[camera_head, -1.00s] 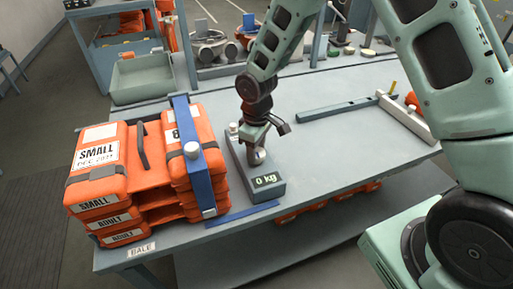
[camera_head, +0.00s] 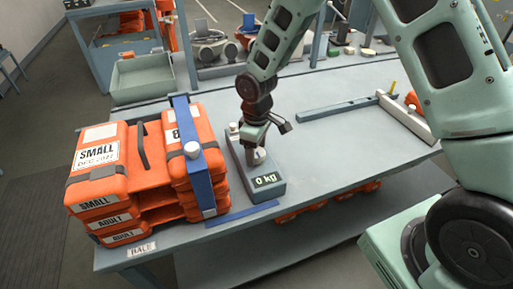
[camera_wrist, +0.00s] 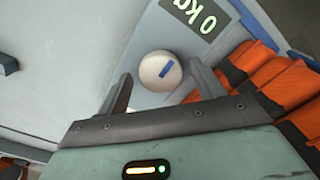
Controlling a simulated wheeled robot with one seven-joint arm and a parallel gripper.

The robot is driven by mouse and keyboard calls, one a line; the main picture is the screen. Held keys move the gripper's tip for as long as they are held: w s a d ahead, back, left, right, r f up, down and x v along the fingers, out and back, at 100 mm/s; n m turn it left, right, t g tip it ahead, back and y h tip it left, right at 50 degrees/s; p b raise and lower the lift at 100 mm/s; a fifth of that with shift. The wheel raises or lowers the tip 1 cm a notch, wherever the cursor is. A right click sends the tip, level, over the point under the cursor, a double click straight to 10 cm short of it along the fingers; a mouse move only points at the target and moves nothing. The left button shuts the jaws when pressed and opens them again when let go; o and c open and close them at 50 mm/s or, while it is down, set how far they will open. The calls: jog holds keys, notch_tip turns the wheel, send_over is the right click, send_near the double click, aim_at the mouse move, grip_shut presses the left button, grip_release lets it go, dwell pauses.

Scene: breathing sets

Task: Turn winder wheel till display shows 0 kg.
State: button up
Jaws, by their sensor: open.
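The winder unit (camera_head: 269,192) is a grey box on the table beside the stack of orange cases. Its display (camera_head: 266,180) reads 0 kg, and the wrist view also shows 0 kg on the display (camera_wrist: 196,12). The winder wheel (camera_wrist: 160,71) is a round white knob with a blue mark, on top of the unit. My gripper (camera_wrist: 158,87) is open, its two fingers apart on either side of the wheel. In the head view my gripper (camera_head: 262,140) is over the unit and partly hides the wheel. I cannot tell whether the fingers touch it.
Orange cases (camera_head: 100,188) stand stacked at the left, with a blue upright bar (camera_head: 207,175) against them. A blue strip (camera_head: 242,215) lies in front of the winder unit. A grey rail (camera_head: 340,108) lies to the right. The middle right of the table (camera_head: 350,150) is clear.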

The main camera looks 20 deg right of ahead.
aim_at(257, 152)
notch_tip(257, 152, up, 17)
jog(key=b, duration=0.2)
jog(key=shift+r, duration=0.2)
dwell(0.5)
